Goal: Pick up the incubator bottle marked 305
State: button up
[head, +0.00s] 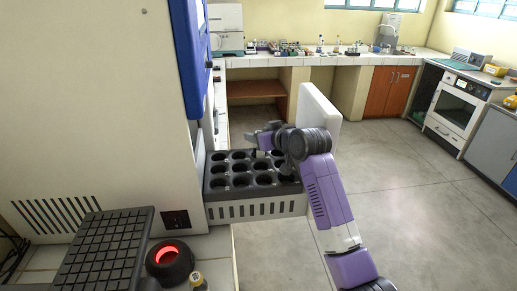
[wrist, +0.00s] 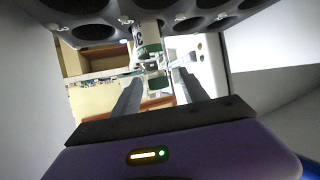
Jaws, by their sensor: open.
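My gripper (head: 268,140) is above the dark rack (head: 222,208) of round wells on the pulled-out incubator drawer. In the wrist view my gripper (wrist: 160,78) is open, its two grey fingers apart. A pale bottle (wrist: 148,30) with a green band and dark marks stands at the rack, just beyond the fingertips and roughly in line with the gap between them. I cannot read its number. In the head view a small pale patch by the gripper may be this bottle, mostly hidden by the arm. Most of the wells in view look empty.
The incubator's white body and blue-edged door (head: 187,60) stand left of the rack. A white panel (head: 320,115) rises behind my arm. At lower left are a dark gridded block (head: 105,245), a red-glowing round device (head: 170,262) and a small yellow-capped bottle (head: 198,281). Floor at right is clear.

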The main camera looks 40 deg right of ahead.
jog(key=shift+x, duration=1.9)
jog(key=shift+d, duration=0.1)
jog(key=shift+r, duration=0.1)
grip_shut()
